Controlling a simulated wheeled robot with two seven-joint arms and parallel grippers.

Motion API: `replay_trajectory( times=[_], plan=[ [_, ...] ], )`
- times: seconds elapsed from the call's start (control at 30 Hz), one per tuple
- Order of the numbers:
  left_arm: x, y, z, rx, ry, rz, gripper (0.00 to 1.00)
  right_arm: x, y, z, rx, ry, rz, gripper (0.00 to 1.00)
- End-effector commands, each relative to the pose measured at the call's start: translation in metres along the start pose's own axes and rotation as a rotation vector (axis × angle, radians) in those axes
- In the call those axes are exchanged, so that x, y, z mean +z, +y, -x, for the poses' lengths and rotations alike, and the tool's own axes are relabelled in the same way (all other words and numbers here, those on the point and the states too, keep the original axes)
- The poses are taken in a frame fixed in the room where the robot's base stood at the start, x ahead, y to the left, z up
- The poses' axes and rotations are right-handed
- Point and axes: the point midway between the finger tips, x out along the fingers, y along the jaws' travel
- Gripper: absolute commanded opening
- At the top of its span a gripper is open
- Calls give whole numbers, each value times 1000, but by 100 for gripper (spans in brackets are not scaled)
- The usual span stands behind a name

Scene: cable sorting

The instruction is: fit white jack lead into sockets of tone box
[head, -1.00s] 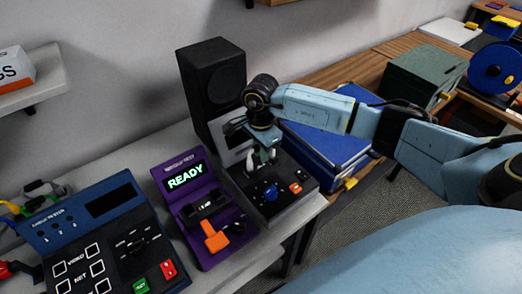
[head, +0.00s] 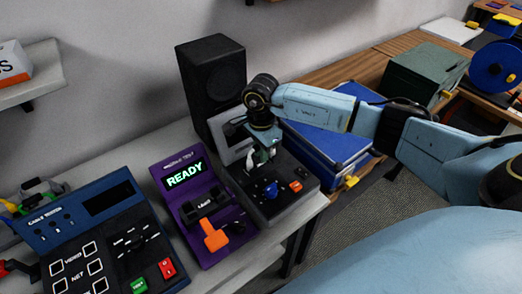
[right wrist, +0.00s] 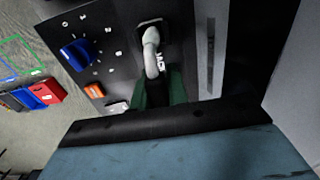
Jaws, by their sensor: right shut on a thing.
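The tone box (head: 284,207) is a black panel with a blue knob and an orange button, standing at the right end of the bench in the head view. Its panel (right wrist: 112,62) also shows in the right wrist view. My right gripper (head: 262,159) is over the panel's back part, pointing down. Its green fingers (right wrist: 160,88) are shut on the white jack lead (right wrist: 151,45), which bends toward a dark area marked JACK. Only small white bits of the lead show in the head view. I cannot tell if its ends are in the sockets. My left gripper is not in view.
A black speaker (head: 211,78) stands behind the tone box. A purple tester (head: 198,222) reading READY is to its left, then a blue cable tester (head: 100,240). A blue case (head: 325,140) lies to the right, under my right arm.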

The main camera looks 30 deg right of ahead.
Motion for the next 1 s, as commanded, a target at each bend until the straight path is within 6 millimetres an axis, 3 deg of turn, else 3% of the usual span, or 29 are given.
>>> replay_trajectory(
  times=[1.0],
  plan=[
    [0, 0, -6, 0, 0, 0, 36, 0, 0, -3, -1, 0, 0, 0]
  ],
)
